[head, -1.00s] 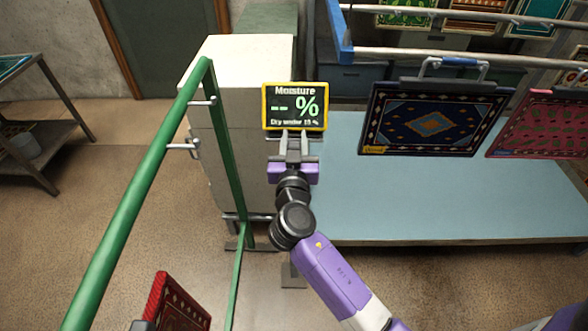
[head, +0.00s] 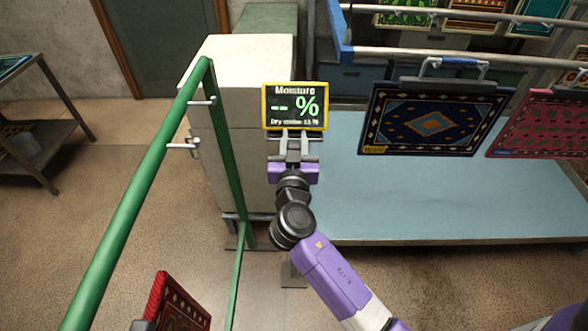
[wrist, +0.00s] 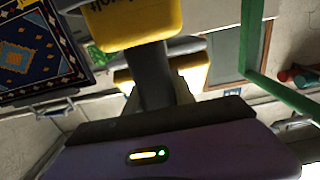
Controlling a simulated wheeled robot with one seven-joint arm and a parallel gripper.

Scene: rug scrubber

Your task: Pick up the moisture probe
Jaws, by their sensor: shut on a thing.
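The moisture probe (head: 295,106) is a yellow-framed unit with a dark screen reading "Moisture -- %" in the head view. My gripper (head: 294,138) is directly below the screen and shut on the probe, with its grey fingers reaching up to the lower edge. In the wrist view, the probe's yellow body (wrist: 135,28), with dark lettering, shows beyond the grey fingers. The exact contact between fingers and probe is hidden.
A pale cabinet (head: 250,62) stands behind the probe. A green rail (head: 135,195) with pegs is at left. A light blue platform (head: 440,195) lies at right, with a dark blue patterned rug (head: 432,120) and a pink rug (head: 535,125) hanging above it.

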